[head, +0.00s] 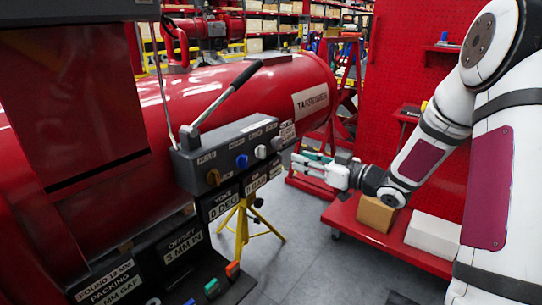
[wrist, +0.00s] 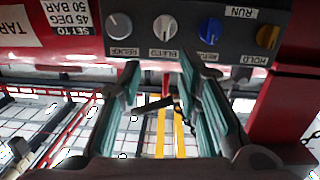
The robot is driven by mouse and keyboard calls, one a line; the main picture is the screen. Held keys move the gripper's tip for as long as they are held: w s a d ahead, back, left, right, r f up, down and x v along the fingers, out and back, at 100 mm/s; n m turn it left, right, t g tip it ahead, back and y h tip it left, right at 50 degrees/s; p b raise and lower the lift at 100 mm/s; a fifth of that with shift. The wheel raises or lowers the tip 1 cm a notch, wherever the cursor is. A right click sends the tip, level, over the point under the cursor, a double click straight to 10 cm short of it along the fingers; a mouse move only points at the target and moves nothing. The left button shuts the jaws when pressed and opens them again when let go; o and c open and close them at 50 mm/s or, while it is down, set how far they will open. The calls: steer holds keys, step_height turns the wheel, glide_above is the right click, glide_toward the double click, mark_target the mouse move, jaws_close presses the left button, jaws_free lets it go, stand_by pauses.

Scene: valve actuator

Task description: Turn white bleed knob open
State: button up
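The white bleed knob (head: 261,151) sits on the grey control box (head: 222,150), between a blue knob and a grey knob. In the wrist view the white knob (wrist: 165,27) shows upside down above a label, its pointer roughly upright in the picture. My gripper (head: 302,162) is to the right of the box in the head view, apart from it. In the wrist view my gripper (wrist: 159,72) has two teal-padded fingers spread with nothing between them. The white knob lies beyond the gap between the fingertips, untouched.
Beside it are a grey knob (wrist: 118,25), a blue knob (wrist: 209,30) and an orange knob (wrist: 267,37). A lever with a black grip (head: 246,75) rises above the box. A red cart (head: 345,222) with boxes stands below my arm. A yellow stand (head: 243,225) is below the box.

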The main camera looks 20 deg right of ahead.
mark_target(265, 148)
steer(key=shift+y, duration=0.6)
steer(key=x, duration=0.4)
steer(key=b+x, duration=0.1)
steer(key=x, duration=0.8)
steer(key=shift+f+b, duration=0.35)
jaws_close()
